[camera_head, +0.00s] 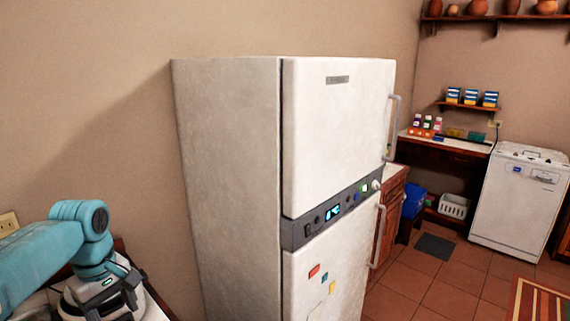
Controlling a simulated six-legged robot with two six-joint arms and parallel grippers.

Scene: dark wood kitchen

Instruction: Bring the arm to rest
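My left arm comes in from the left in the head view, teal, with its elbow bent and its lower part pointing down. My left gripper (128,296) is low at the bottom left, over a white surface and left of the fridge. Its fingers are partly cut off and hidden, so I cannot see whether it is open or shut or holds anything. My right arm and gripper are out of view.
A tall white fridge (232,180) stands in the centre with both doors shut. A white appliance (520,205) and a counter (450,146) are at the right. Tiled floor (425,290) is open at the lower right.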

